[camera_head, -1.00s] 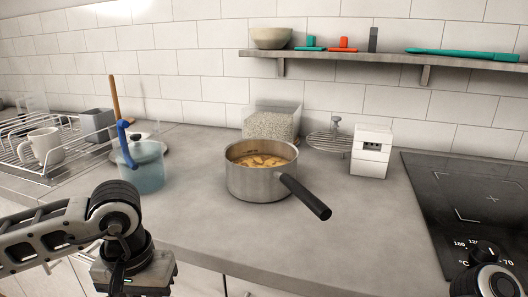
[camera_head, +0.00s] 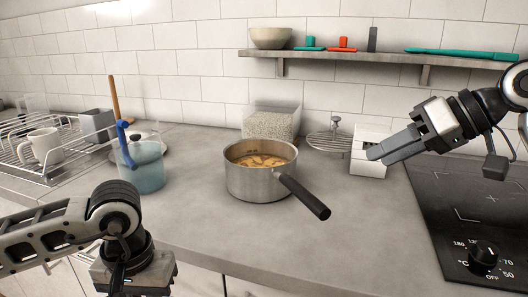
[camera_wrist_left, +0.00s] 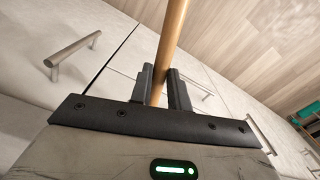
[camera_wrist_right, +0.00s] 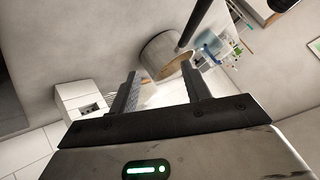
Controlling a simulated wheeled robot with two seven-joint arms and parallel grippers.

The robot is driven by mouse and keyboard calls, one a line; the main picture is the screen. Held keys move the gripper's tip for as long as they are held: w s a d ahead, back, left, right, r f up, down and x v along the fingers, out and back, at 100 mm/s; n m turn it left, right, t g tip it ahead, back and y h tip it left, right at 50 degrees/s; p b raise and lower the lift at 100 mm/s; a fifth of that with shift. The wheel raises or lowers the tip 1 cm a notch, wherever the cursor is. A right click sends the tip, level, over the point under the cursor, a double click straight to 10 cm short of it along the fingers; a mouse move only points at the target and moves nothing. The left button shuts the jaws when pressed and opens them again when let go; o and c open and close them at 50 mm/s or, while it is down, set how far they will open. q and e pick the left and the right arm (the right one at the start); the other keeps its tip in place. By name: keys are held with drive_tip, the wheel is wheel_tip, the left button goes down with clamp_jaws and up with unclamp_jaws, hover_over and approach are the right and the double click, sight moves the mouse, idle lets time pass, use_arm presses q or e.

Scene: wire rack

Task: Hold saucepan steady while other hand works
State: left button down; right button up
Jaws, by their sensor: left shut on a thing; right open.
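The steel saucepan (camera_head: 260,183) stands upright on the grey counter, holding brown-orange food. Its black handle (camera_head: 304,197) points toward the front right. It also shows in the right wrist view (camera_wrist_right: 160,55), beyond the fingers. My right gripper (camera_head: 382,150) is open and empty, right of the pan, in front of the white box, and apart from the pan. My left arm is low at the front left; its fingers are not visible in the head view. In the left wrist view, my left gripper (camera_wrist_left: 160,88) is shut on a wooden rod (camera_wrist_left: 172,35); its far end is out of frame.
A bluish clear pot (camera_head: 143,172) with a blue handle stands left of the pan. A clear container of grains (camera_head: 271,124) is behind it. The white box (camera_head: 369,166) and black hob (camera_head: 470,205) are to the right. A wire dish rack (camera_head: 58,172) is far left.

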sight(297, 198)
drive_tip(key=s+a+r+m+g+h, duration=0.25)
drive_tip(key=a+h, duration=0.25)
drive_tip(key=a, duration=0.6)
drive_tip(key=shift+n+t, duration=0.35)
drive_tip(key=shift+t, duration=0.1)
drive_tip(key=x, duration=1.2)
drive_tip(key=shift+f, duration=0.4)
clamp_jaws()
drive_tip(key=shift+d, duration=0.1)
